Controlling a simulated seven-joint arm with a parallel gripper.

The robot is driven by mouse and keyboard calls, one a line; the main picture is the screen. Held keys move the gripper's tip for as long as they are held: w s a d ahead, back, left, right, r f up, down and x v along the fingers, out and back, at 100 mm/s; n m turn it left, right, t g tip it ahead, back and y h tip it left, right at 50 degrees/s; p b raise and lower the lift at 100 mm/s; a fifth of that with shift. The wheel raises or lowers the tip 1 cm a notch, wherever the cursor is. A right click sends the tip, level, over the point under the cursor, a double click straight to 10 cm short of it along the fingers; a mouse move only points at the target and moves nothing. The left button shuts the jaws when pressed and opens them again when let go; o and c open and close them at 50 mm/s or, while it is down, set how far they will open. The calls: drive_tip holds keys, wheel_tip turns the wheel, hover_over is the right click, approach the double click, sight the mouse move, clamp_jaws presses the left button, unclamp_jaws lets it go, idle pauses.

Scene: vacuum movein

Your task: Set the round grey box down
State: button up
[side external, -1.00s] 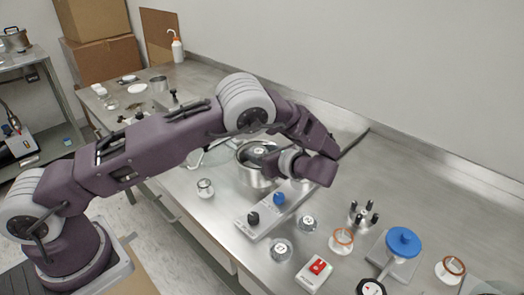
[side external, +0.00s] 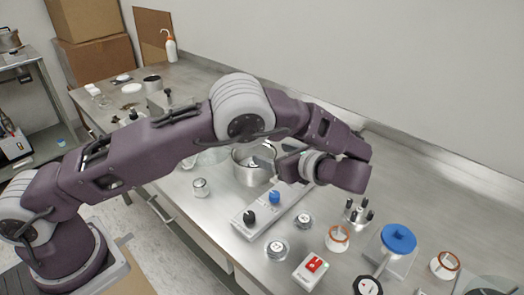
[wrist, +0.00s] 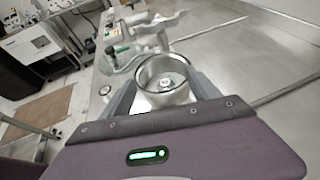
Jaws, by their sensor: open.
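The round grey box (wrist: 166,84), small with a pale label on top, appears inside the open metal pot (wrist: 146,98) in the wrist view. The pot also stands on the bench in the side view (side external: 250,178), where its inside is only partly visible. My gripper (wrist: 165,79) is open, with its two grey fingers to either side of the pot in the wrist view. In the side view my gripper (side external: 272,154) is at the pot's upper right, and the fingers look empty. Whether the box rests flat on the pot's floor is hard to tell.
A control panel with a black knob (side external: 249,217) and a blue knob (side external: 274,197) lies in front of the pot. Small round tins (side external: 276,248), a red switch box (side external: 311,270) and a blue-topped stand (side external: 398,240) are to the right. A glass jar (side external: 201,188) stands left.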

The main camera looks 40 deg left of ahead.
drive_tip(key=s+a+r+n+g+h, duration=0.1)
drive_tip(key=s+a+r+n+h, duration=0.3)
drive_tip(key=s+r, duration=0.35)
drive_tip(key=s+a+r+n+g+h, duration=0.1)
drive_tip(key=s+r+n+h, duration=0.3)
drive_tip(key=s+r+n, duration=0.35)
drive_tip(key=s+d+r+n+t+h, duration=0.1)
drive_tip(key=s+n, duration=0.3)
drive_tip(key=s, duration=0.4)
drive_tip(key=s+d+n+t+h, duration=0.1)
drive_tip(key=s+n+t+h, duration=0.2)
drive_tip(key=s, duration=0.5)
drive_tip(key=shift+s+d+r+n+t+h, duration=0.3)
drive_tip(key=shift+n+h, duration=0.3)
drive_tip(key=shift+n, duration=0.45)
drive_tip(key=shift+a+r, duration=0.1)
